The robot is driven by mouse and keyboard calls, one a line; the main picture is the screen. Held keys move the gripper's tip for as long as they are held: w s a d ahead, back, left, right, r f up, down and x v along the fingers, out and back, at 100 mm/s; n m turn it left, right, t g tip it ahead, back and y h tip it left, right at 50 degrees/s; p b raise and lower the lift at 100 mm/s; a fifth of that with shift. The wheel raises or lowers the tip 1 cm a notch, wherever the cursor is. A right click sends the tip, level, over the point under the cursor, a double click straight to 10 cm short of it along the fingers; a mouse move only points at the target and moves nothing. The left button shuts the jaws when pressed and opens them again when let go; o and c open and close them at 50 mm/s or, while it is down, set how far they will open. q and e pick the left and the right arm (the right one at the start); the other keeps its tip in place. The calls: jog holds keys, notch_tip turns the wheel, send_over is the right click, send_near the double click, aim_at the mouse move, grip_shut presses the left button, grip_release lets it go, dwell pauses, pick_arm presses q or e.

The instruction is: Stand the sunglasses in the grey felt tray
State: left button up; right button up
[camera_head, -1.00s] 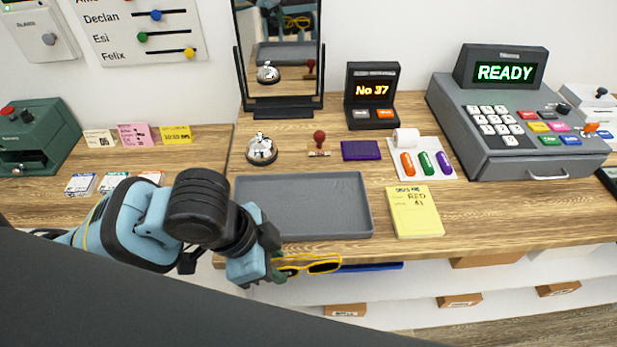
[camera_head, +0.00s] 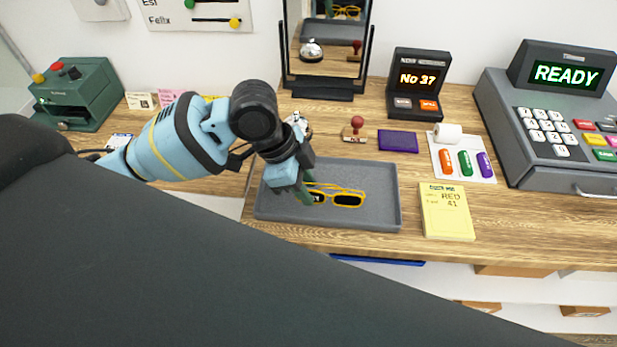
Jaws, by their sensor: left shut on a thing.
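The sunglasses (camera_head: 348,199) have a yellow frame and dark lenses. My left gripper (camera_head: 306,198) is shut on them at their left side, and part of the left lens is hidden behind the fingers. The sunglasses show over the grey felt tray (camera_head: 375,217), a shallow rectangular tray on the wooden counter. I cannot tell whether they touch the tray floor. Nothing else shows in the tray. My right gripper is not in view.
A yellow notepad (camera_head: 447,212) lies right of the tray. Behind it are a purple pad (camera_head: 398,141), a stamp (camera_head: 356,130) and a standing mirror (camera_head: 325,50). A cash register (camera_head: 550,125) stands at the right. A bell is partly hidden behind my left arm.

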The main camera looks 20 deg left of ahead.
pick_arm(q)
jog(key=w, duration=0.2)
jog(key=w+a, duration=0.1)
jog(key=w, duration=0.1)
jog(key=shift+w+a+f, duration=0.15)
jog(key=shift+w+f, duration=0.05)
jog(key=shift+f, duration=1.75)
jog(key=o, duration=0.9)
jog(key=shift+o, duration=0.2)
jog(key=v, duration=1.2)
jog(key=shift+s, duration=0.1)
